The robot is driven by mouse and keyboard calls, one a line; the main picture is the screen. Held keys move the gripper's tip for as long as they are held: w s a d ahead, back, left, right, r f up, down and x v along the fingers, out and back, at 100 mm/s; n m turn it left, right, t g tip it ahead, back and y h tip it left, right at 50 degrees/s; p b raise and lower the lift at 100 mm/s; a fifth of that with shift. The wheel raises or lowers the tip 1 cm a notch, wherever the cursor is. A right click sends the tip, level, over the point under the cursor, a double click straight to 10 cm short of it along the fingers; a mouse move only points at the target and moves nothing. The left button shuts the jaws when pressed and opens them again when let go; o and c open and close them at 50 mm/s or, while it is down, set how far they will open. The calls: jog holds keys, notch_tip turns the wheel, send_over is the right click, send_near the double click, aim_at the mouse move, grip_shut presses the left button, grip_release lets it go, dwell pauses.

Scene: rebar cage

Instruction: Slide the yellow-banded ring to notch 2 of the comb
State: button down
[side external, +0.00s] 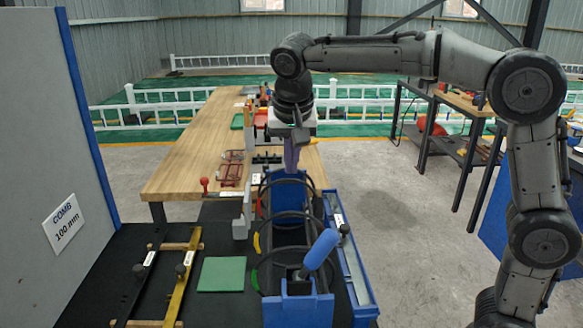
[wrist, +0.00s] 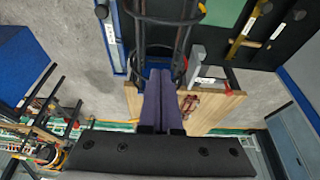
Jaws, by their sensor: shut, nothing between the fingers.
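The yellow-banded ring is a dark hoop around the bars of the rebar cage; its yellow band (side external: 257,243) faces left in the side view. The band also shows at the top of the wrist view (wrist: 202,8). My gripper (side external: 290,170) points down at the far end of the cage, beyond this ring. Its purple fingers (wrist: 163,128) are shut with nothing between them, close to the farthest dark ring, and contact cannot be told. A "COMB 100 mm" label (side external: 64,220) is on the grey panel. The comb's notches cannot be made out.
A green-banded ring (side external: 254,280) is nearer the camera, by the blue end block (side external: 298,309) with its blue-handled clamp (side external: 321,249). A blue rail (side external: 348,255) runs along the right. A green mat (side external: 222,274) and brass bar (side external: 181,286) lie left.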

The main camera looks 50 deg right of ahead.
aim_at(292, 214)
jog(key=x, duration=0.8)
jog(key=shift+s+a+f, duration=0.15)
jog(key=shift+s+a, duration=0.55)
jog(key=shift+s+a+f, duration=0.2)
jog(key=shift+s+a, duration=0.5)
jog(key=shift+s+a+f, duration=0.1)
jog(key=shift+s+a, duration=0.3)
